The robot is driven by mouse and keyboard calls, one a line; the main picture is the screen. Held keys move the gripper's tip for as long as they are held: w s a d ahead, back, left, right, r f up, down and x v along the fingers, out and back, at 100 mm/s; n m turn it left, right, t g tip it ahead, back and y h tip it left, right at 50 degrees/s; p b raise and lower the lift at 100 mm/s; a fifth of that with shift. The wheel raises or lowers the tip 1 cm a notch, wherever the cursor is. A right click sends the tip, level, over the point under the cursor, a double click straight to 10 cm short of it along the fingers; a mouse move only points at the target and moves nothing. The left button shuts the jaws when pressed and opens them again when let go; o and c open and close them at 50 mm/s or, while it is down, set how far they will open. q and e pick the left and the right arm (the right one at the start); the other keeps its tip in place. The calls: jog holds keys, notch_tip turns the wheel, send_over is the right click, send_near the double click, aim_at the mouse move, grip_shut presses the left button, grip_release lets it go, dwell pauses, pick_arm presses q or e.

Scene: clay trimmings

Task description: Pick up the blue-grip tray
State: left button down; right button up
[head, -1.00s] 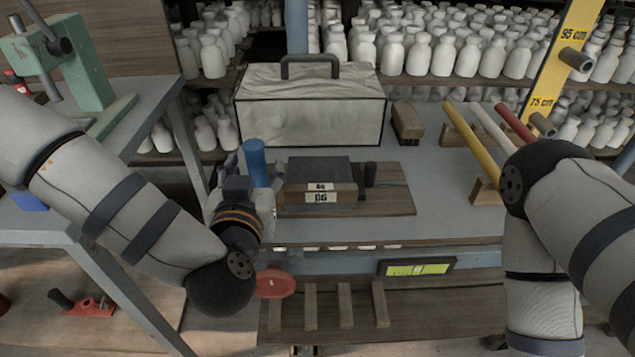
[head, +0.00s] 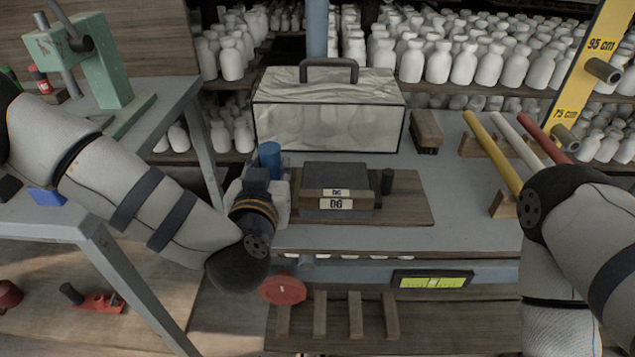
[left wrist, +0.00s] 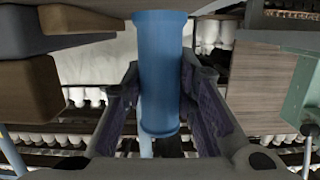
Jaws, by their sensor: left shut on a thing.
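The blue-grip tray (head: 412,208) is a flat wooden board on the grey bench, with an upright blue grip (head: 270,161) at its left end and a dark grip (head: 387,181) at its right. A dark block labelled D6 (head: 337,190) sits on it. My left gripper (head: 267,186) is at the left end, shut on the blue grip. In the left wrist view the blue grip (left wrist: 160,75) stands between the two fingers. The tray's left edge is hidden by the gripper. It appears to rest on the bench. My right gripper is out of view.
A pale case with a dark handle (head: 328,115) stands behind the tray. A brush-like block (head: 426,130) and coloured rods (head: 495,153) are to the right. A green press (head: 105,70) stands on the left table. A green-lit level (head: 432,280) is on the bench front.

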aim_at(268, 153)
pick_arm(q)
jog(key=shift+r, duration=0.15)
notch_tip(268, 153, up, 4)
jog(key=shift+f+p, duration=0.2)
jog(key=shift+p, duration=0.25)
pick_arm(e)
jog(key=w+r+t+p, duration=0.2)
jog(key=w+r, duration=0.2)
pick_arm(q)
jog(key=s+d+r, duration=0.2)
jog(key=s+r, duration=0.6)
jog(key=s, duration=0.5)
jog(key=shift+w+a+f+b, duration=0.3)
jog(key=shift+w+f+b, duration=0.35)
jog(key=shift+w+f, duration=1.1)
jog(key=shift+w+a+f+b, duration=0.25)
jog(key=shift+w+f+b, duration=0.4)
jog(key=shift+w+f, duration=1.15)
jog(key=shift+w+a+f+b, duration=0.3)
jog(key=shift+w+f+b, duration=0.35)
jog(key=shift+w+f, duration=1.1)
jog(key=shift+w+r, duration=0.35)
jog(key=shift+w, duration=0.4)
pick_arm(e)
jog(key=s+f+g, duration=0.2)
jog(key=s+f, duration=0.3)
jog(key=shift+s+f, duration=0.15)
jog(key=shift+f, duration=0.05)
